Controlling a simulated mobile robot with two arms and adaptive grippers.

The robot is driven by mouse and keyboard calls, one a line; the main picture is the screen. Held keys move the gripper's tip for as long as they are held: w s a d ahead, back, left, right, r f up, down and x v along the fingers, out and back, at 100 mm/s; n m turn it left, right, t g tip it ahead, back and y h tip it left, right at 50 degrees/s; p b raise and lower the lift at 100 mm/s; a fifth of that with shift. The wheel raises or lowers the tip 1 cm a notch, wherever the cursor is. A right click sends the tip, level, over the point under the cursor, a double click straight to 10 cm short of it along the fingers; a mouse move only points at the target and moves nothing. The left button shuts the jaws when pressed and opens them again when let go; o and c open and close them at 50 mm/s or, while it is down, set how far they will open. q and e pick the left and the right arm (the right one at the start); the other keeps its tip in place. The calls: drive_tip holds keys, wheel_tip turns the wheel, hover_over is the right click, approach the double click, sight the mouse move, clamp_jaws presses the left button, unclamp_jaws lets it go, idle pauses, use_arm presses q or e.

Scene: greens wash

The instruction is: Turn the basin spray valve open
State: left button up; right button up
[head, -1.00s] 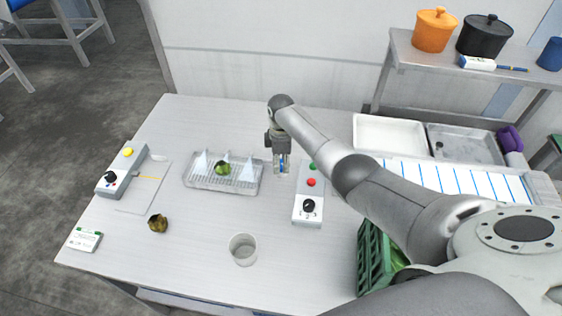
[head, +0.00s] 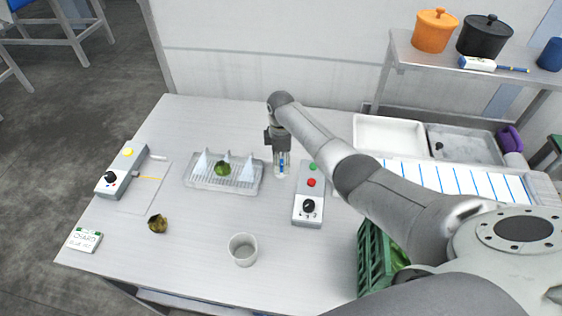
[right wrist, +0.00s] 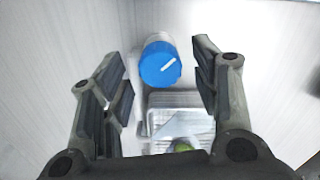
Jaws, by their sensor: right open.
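The spray valve has a round blue knob with a white line (right wrist: 160,63), which lies between the finger pads in the right wrist view, nearer the far side. In the head view only a small blue part (head: 282,166) shows between the fingers. My right gripper (head: 281,170) is open and points down over the valve at the tray's right end. Its fingers stand apart on both sides of the knob, with gaps. My left gripper is not in view.
A control box (head: 307,207) with green and red buttons and a black dial stands just right of the gripper. Another box (head: 122,172) is at the left. A clear cup (head: 242,249), a brown-green piece (head: 157,223) and a green crate (head: 374,258) are nearer the front.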

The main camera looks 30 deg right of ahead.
sight(281, 164)
wheel_tip(281, 164, up, 11)
idle(0.4)
drive_tip(key=shift+f, duration=0.1)
idle(0.3)
